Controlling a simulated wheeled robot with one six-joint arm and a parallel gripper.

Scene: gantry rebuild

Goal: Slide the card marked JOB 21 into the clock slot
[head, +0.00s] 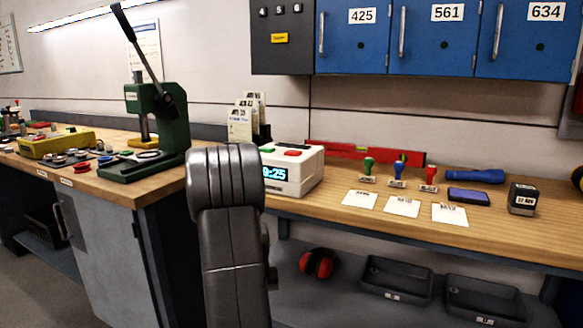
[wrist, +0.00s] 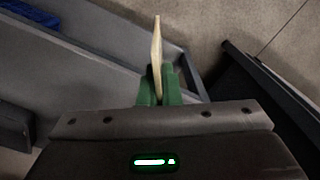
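In the wrist view, my gripper (wrist: 158,88) has its green fingers closed on a thin cream card (wrist: 156,42). The card is seen nearly edge-on and sticks out past the fingertips; its marking cannot be read. In the head view, the white time clock (head: 306,174) stands on the wooden bench, with a lit display ending in 25 and red and green parts on top. A rack of cards (head: 243,122) stands behind the clock. My gripper is not visible in the head view.
A green press (head: 160,120) stands on the left bench (head: 85,184). Three stamps, paper slips (head: 402,206), an ink pad (head: 469,195) and a date stamp (head: 522,199) are right of the clock. Blue cabinets (head: 432,40) hang above. Bins and red ear defenders (head: 318,263) sit below.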

